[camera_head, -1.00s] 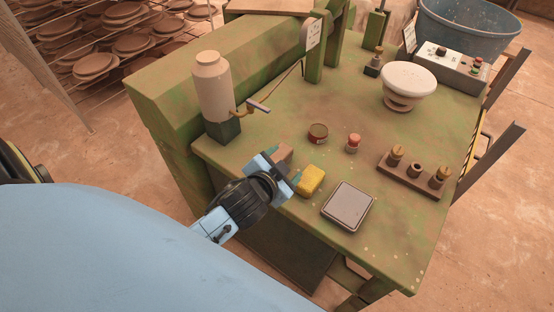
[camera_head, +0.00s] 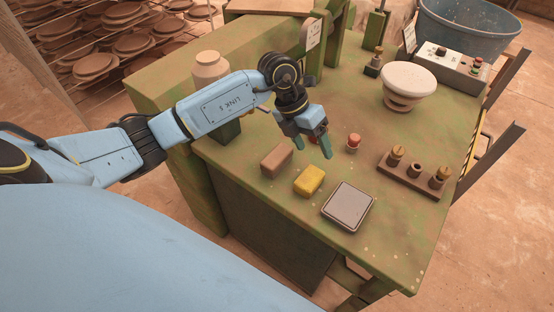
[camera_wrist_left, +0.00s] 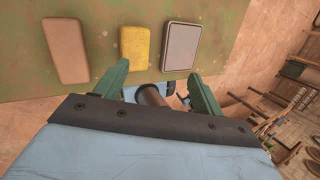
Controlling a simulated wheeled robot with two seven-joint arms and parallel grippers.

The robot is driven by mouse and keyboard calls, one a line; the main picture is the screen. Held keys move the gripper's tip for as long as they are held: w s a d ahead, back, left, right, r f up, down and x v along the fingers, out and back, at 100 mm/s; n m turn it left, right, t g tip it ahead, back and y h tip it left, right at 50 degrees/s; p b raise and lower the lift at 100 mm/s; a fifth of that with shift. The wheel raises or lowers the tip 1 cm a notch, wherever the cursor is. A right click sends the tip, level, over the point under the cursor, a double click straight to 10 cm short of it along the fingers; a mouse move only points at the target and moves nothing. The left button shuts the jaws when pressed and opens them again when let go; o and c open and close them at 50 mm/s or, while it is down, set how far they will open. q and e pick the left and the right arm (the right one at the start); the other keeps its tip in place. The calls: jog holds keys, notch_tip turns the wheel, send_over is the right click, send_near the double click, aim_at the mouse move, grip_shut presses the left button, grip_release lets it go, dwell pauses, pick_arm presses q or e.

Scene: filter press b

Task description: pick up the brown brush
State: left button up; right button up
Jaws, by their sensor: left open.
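The brown brush (camera_head: 277,160), which looks like a plain block with rounded edges, lies on the green table near its front left edge. It also shows at the upper left of the left wrist view (camera_wrist_left: 66,50). My left gripper (camera_head: 320,147) is open and empty above the table, to the right of and beyond the brush, apart from it. In the left wrist view its two fingers (camera_wrist_left: 158,70) are spread. No bristles can be made out. My right gripper is not in view.
A yellow sponge (camera_head: 309,180) and a grey square pad (camera_head: 347,206) lie right of the brush. A red-topped piece (camera_head: 353,143), a brown holder with pegs (camera_head: 413,175) and a white round stand (camera_head: 408,82) are further right. A pale bottle (camera_head: 211,68) stands behind my left arm.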

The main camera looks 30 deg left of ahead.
pick_arm(q)
jog(key=a+r+n+y, duration=0.1)
jog(key=a+y, duration=0.4)
jog(key=a, duration=0.4)
jog(key=g, duration=0.1)
send_over(277, 155)
notch_tip(277, 155, down, 7)
jog(key=shift+s+a+f, duration=0.1)
jog(key=shift+f+b, duration=0.3)
jog(key=shift+f, duration=2.6)
jog(key=shift+w, duration=0.2)
jog(key=c, duration=1.1)
